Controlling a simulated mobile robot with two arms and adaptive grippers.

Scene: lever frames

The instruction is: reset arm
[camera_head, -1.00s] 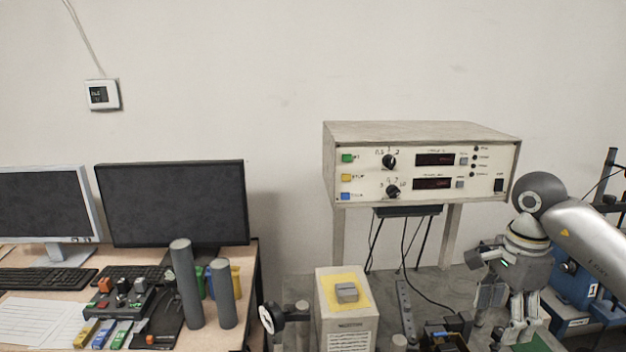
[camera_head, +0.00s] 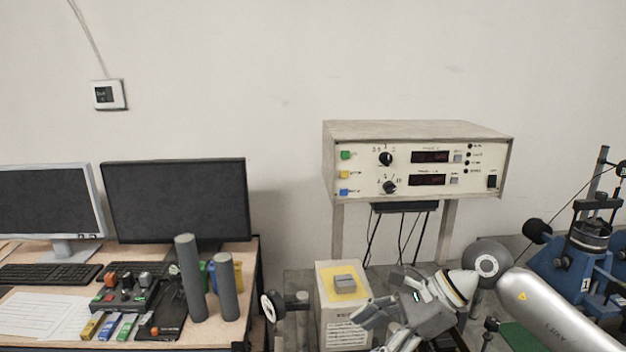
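My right arm comes in from the right edge in the head view. Its gripper (camera_head: 372,318) points left and down, just right of the white box with the yellow top and grey switch. The fingers look spread apart, with nothing seen between them; their tips overlap the box's right side in the picture, and I cannot tell whether they touch it. My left gripper is not in view.
The white box (camera_head: 347,337) stands low in the middle. A control panel cabinet (camera_head: 420,160) stands behind it. A blue machine (camera_head: 580,262) is at the right. The desk at left holds monitors (camera_head: 175,202), keyboards and a small control box (camera_head: 130,287).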

